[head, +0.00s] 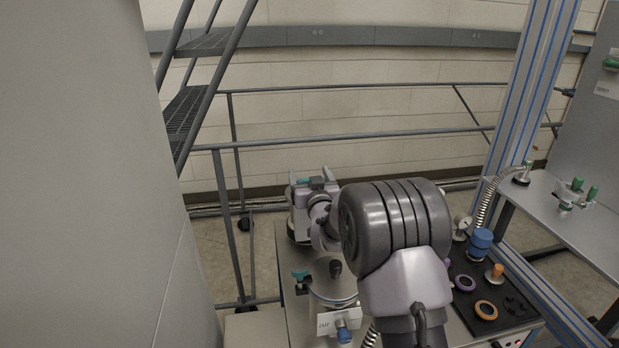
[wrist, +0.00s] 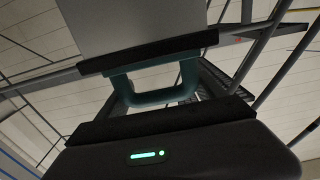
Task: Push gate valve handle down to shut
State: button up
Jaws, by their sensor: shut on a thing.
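In the wrist view a teal U-shaped handle (wrist: 160,98) shows between the two dark jaws of my gripper (wrist: 152,82), and the gripper is shut on it. In the head view my gripper (head: 316,186) is at the far end of my arm, over a pale unit at the back of the bench; a bit of teal (head: 302,181) shows beside it. The jaws' contact is too small to see there. I cannot tell from the frames whether this teal handle is the gate valve's handle. A separate teal knob (head: 300,274) sits nearer, beside a round metal vessel (head: 333,281).
My arm hides part of the bench. At right a black panel (head: 513,303) bears an orange ring (head: 486,310) and a purple ring (head: 465,283), near a blue-capped fitting (head: 481,240). A grey shelf (head: 560,222) holds green-handled valves (head: 571,193). Railings (head: 350,138) run behind; a large grey cylinder (head: 90,180) fills the left.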

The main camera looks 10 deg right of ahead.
jog(key=shift+f, duration=0.3)
jog(key=o, duration=1.7)
jog(key=shift+w+d, duration=0.1)
jog(key=s+p, duration=0.1)
jog(key=s, duration=0.6)
jog(key=shift+s, duration=0.3)
